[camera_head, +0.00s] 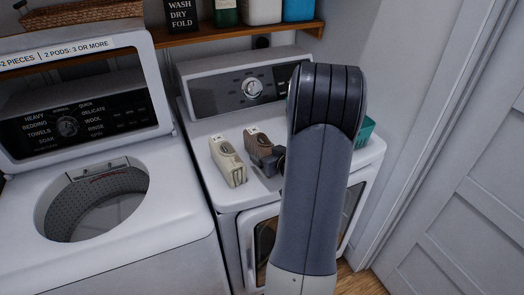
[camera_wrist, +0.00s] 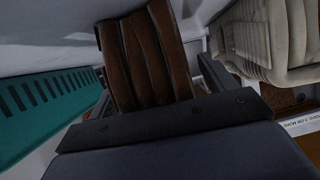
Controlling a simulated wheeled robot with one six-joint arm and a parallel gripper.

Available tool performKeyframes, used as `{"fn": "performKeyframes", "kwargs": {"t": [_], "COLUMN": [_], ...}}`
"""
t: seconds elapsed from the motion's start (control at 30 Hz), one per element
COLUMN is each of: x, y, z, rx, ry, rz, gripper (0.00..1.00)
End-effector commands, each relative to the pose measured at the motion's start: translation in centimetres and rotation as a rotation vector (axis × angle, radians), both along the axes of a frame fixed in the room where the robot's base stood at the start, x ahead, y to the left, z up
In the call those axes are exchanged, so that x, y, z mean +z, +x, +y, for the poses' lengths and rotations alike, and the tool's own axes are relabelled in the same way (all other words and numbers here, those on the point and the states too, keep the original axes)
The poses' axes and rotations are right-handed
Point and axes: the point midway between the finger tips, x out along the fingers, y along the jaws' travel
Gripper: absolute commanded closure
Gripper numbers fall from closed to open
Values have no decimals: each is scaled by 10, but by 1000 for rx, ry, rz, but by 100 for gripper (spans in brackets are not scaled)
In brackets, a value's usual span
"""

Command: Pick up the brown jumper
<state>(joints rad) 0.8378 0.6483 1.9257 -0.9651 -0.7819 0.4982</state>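The brown jumper (camera_head: 257,141) stands folded on top of the dryer, right of a cream folded garment. In the wrist view the brown jumper (camera_wrist: 150,55) fills the middle, between the fingers of my gripper (camera_wrist: 155,75). The right finger shows with a small gap to the jumper; the left finger is mostly hidden, and I cannot tell if it touches. In the head view my gripper (camera_head: 268,160) is low at the jumper's near right side, partly hidden by my own arm.
The cream garment (camera_head: 228,160) stands close on the left, and also shows in the wrist view (camera_wrist: 265,40). A teal basket (camera_head: 364,131) is on the right of the dryer (camera_head: 205,118). The open washer (camera_head: 170,250) stands left. A shelf (camera_head: 215,34) with bottles is above.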

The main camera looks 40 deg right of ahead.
Motion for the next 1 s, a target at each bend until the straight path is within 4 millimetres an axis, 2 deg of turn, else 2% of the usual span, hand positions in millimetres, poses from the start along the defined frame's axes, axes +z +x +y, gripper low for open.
{"fn": "performKeyframes", "kwargs": {"t": [0.07, 0.73, 1.0], "x": [0, 0, 4], "y": [0, -1, 0], "z": [0, 0, 0], "rx": [0, 0, 0], "ry": [0, 1, -1], "rz": [0, 0, -3], "gripper": [27, 81, 82]}}
